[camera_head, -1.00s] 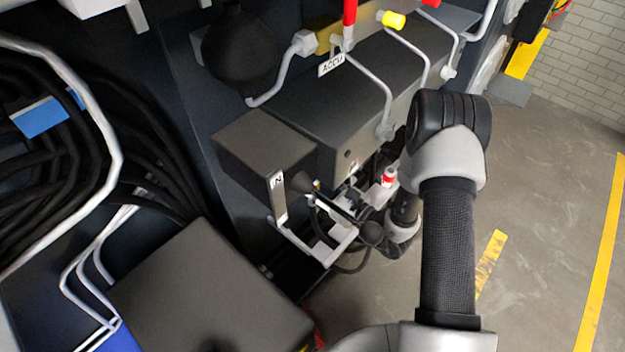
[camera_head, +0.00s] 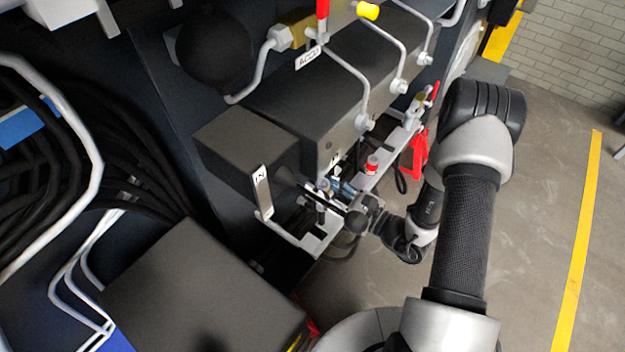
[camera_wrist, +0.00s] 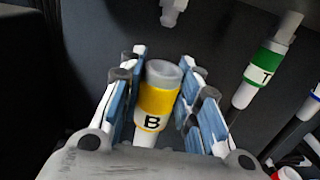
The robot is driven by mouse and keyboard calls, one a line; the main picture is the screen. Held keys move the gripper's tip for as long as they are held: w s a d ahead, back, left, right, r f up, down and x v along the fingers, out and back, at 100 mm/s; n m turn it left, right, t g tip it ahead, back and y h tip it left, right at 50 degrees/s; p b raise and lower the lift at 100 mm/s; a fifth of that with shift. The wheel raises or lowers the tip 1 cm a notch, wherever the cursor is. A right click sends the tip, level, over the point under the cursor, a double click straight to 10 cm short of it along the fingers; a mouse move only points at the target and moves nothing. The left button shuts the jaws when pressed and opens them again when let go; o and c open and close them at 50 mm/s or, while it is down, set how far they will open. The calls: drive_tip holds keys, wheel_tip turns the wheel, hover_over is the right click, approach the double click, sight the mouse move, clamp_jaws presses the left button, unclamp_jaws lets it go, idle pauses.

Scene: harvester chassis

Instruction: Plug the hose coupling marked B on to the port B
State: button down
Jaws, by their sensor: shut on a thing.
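The hose coupling marked B (camera_wrist: 152,112) has a yellow band and a pale grey open end. It stands between the blue-padded fingers of my gripper (camera_wrist: 163,64), which are shut on it. Its open end points up and away in the wrist view. A pale fitting (camera_wrist: 173,12) hangs at the top edge, apart from the coupling; no letter shows on it, so I cannot tell whether it is port B. In the head view my gripper (camera_head: 338,190) is below the dark block, near the white bracket, and the coupling is too small to make out.
A green-banded coupling marked T (camera_wrist: 262,70) stands close on the right. A blue-banded one (camera_wrist: 310,104) is at the right edge. A red-banded coupling (camera_head: 373,165) sits on the bracket (camera_head: 312,240). The dark valve block (camera_head: 320,105) overhangs. Floor on the right is clear.

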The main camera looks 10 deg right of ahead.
drive_tip(key=r+v, duration=0.1)
drive_tip(key=v, duration=0.7)
drive_tip(key=shift+d+p, duration=0.15)
drive_tip(key=shift+p, duration=0.2)
drive_tip(key=shift+s+r, duration=0.1)
